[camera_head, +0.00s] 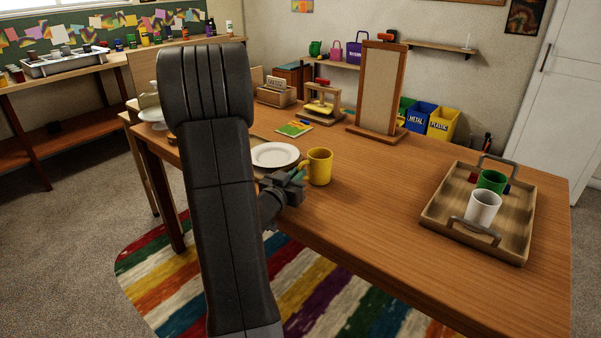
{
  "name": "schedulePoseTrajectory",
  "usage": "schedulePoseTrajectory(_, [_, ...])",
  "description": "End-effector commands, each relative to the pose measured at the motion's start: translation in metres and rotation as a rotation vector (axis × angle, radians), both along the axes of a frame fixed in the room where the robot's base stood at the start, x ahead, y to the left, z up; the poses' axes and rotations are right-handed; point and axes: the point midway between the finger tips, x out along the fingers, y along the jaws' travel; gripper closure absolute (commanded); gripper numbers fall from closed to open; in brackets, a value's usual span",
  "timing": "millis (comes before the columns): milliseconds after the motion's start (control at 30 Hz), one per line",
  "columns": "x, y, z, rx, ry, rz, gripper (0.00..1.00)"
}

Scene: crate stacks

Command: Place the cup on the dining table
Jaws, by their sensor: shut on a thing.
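A yellow cup (320,168) is upright at the front edge area of the wooden dining table (390,190), just right of a white plate (275,155). My gripper (300,180) reaches the cup from its left side and is shut on it. The fingertips are partly hidden against the cup. I cannot tell whether the cup's base touches the table top or hangs slightly above it.
A framed board (379,95), a book (294,128) and a wooden stand (321,105) are behind. The table's middle is clear.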

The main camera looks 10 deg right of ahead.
Motion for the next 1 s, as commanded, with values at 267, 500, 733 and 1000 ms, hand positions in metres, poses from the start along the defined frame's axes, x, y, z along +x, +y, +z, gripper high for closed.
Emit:
schedulePoseTrajectory(267, [0.0,0.0,-0.003,0.0,0.0,0.0,0.75])
schedulePoseTrajectory(500, [0.0,0.0,-0.003,0.0,0.0,0.0,0.69])
schedulePoseTrajectory(733, [-0.005,0.006,0.0,0.0,0.0,0.003,0.69])
schedulePoseTrajectory(1000, [-0.048,0.043,0.001,-0.001,0.002,0.005,0.69])
